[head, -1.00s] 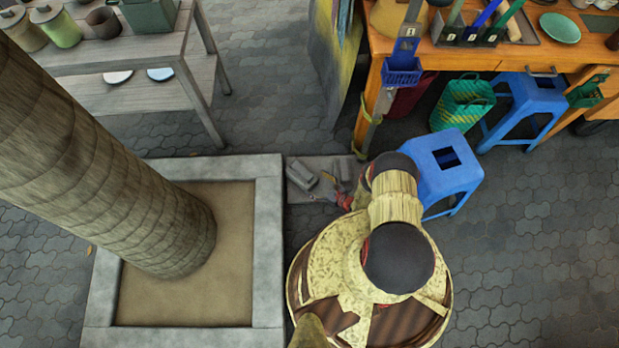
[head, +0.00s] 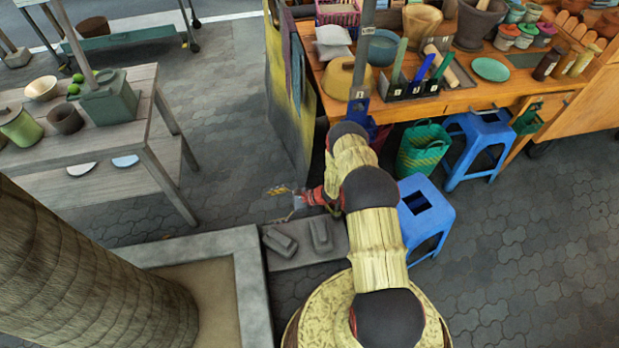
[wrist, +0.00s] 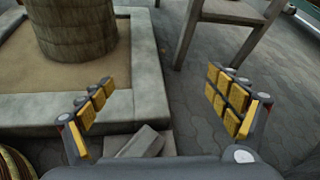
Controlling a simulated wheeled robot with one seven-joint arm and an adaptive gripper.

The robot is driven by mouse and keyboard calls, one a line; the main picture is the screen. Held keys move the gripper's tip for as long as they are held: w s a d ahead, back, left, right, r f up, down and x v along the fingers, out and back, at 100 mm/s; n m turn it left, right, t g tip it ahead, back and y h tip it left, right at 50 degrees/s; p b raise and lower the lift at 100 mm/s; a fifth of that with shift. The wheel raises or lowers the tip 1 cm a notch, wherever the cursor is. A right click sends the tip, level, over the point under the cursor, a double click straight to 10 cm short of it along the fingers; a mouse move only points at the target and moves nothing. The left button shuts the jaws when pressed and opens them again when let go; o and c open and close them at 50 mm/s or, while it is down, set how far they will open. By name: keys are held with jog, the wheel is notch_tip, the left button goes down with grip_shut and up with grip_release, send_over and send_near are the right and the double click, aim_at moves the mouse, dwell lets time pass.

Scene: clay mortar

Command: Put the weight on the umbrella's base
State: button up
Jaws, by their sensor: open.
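Two grey blocks, likely weights, lie on a low stone slab in the head view: a left block (head: 279,242) and a right block (head: 320,233). One grey block (wrist: 143,143) shows at the bottom of the wrist view, partly hidden by my gripper's body. My gripper (head: 282,198) is just beyond the blocks in the head view, apart from them. The wrist view shows its yellow-padded fingers (wrist: 163,97) spread wide with nothing between them.
A stone-edged planter (head: 250,285) with a thick trunk is at the lower left. The grey wooden table (head: 135,135) stands beyond it. A blue stool (head: 427,215) is close to my arm, with an orange workbench (head: 470,98) behind. Paving between the tables is open.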

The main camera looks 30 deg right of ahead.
jog(key=s+a+r+n+g+h, duration=0.1)
jog(key=s+a+r+n+g, duration=0.25)
jog(key=r, duration=0.95)
jog(key=s+a+r+n+g+h, duration=0.15)
jog(key=s+r+n, duration=0.4)
jog(key=r, duration=0.75)
jog(key=s+a+r+n+g+h, duration=0.1)
jog(key=s+a+r+n+g, duration=0.3)
jog(key=r, duration=0.9)
jog(key=s+d+r+n+t+h, duration=0.4)
jog(key=s+r, duration=0.5)
jog(key=r, duration=0.3)
jog(key=s+d+r+n+t+h, duration=0.4)
jog(key=s+r, duration=0.6)
jog(key=r, duration=0.2)
jog(key=shift+s+n, duration=0.2)
jog(key=shift+n, duration=0.2)
jog(key=shift+d+r, duration=0.1)
jog(key=shift+r, duration=0.05)
